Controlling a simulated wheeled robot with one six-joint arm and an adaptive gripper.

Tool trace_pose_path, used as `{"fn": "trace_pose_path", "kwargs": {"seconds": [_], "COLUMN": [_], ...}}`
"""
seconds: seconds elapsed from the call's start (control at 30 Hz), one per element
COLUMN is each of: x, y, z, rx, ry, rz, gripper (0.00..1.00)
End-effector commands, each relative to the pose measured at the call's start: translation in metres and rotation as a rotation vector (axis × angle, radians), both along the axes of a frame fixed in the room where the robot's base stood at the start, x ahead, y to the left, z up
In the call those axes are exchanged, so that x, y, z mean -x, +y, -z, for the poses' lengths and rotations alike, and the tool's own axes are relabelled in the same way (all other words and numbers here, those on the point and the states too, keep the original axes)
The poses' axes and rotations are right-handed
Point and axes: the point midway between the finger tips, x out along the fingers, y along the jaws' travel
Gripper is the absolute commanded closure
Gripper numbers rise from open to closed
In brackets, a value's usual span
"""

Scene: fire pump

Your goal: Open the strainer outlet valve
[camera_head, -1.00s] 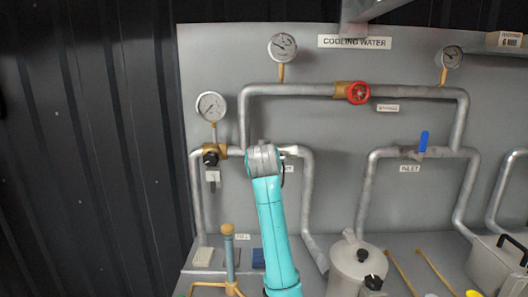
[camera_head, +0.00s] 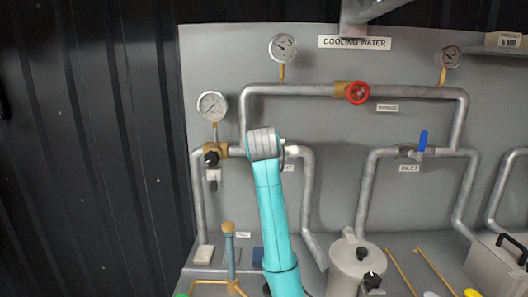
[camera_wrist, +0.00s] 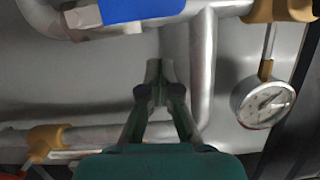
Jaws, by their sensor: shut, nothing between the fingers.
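A blue valve handle (camera_wrist: 130,10) shows at the top edge of the wrist view, by a silver valve body on the pipe; it is cut off by the frame. In the head view this spot is behind my arm, beside a partly hidden label (camera_head: 288,168) ending in "ET". My gripper (camera_wrist: 155,72) is shut and empty, its fingertips over the grey panel below the handle in the picture and apart from it. In the head view the fingers are hidden behind my wrist.
A gauge (camera_wrist: 263,102) and a vertical pipe (camera_wrist: 202,70) are near my fingers. A red bypass handwheel (camera_head: 357,92), an inlet valve with upright blue handle (camera_head: 423,141) and a brass valve with black knob (camera_head: 212,157) are on the panel. A strainer pot (camera_head: 355,262) stands below.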

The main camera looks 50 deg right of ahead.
Motion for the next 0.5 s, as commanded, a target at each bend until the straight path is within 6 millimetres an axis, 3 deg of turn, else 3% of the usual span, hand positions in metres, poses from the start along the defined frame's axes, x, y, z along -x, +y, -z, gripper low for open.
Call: {"fn": "trace_pose_path", "kwargs": {"seconds": [0.5], "x": [0.052], "y": [0.062], "z": [-0.023], "rx": [0.001], "ry": [-0.002], "rz": [-0.001], "gripper": [1.00]}}
